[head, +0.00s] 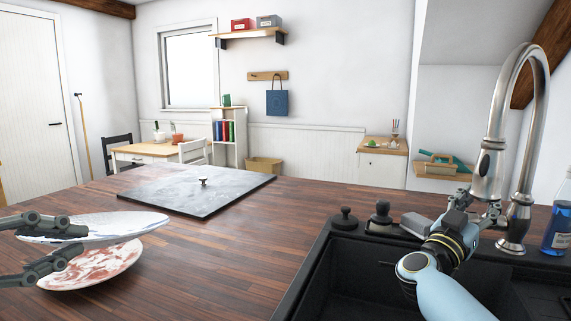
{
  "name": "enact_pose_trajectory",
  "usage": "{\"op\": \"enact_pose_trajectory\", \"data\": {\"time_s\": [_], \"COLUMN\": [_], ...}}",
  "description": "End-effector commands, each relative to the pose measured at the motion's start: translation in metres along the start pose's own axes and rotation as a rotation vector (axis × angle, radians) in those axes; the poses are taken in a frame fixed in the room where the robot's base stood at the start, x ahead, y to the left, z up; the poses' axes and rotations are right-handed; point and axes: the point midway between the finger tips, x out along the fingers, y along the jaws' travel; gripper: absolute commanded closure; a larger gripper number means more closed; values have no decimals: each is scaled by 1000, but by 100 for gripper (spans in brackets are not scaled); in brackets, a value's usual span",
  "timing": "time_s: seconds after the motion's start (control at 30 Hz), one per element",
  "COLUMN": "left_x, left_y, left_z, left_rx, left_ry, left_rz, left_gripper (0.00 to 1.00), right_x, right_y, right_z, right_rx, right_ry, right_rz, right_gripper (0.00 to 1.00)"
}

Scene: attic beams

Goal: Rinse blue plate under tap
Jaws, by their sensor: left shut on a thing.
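The blue plate (125,226), white with blue marbling, is at the left of the head view, raised above a red-patterned plate (105,266). My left gripper (82,242) is shut on the blue plate at its near left rim, one finger above and one below. The tap (524,185) is a tall steel arch at the right, with its spray head (489,165) hanging down. My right gripper (478,210) is just below the spray head, beside the tap's base; its fingertips are too small and overlapped to read. The black sink (345,285) lies partly behind my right arm.
A grey slab with a knob (215,190) lies on the wooden counter (235,260). Dark stoppers (380,212) stand at the sink's back rim. A blue bottle (557,228) stands at the far right. The counter between plates and sink is clear.

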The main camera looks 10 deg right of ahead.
Motion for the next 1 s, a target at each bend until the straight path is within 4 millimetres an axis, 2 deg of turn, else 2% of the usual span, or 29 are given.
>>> {"op": "enact_pose_trajectory", "data": {"time_s": [0.03,0.2,0.4,0.57,0.83,1.0], "left_x": [-1,-1,-1,-1,-1,-1], "left_y": [-2,-3,-3,-2,-2,-2], "left_z": [-1,-1,-1,-1,-1,-1], "left_rx": [2,2,2,2,1,2], "left_ry": [1,1,1,1,1,1], "left_rz": [-3,-4,-3,-3,-3,-3], "left_gripper": [100,100,100,100,100,100], "right_x": [13,48,77,87,88,88], "right_y": [0,0,0,0,0,0], "right_z": [-2,-1,0,0,0,0], "right_rx": [-1,-2,-1,0,0,-1], "right_ry": [4,4,2,1,1,1], "right_rz": [1,0,-2,-1,-2,-2], "right_gripper": [63,63,63,63,64,86]}}
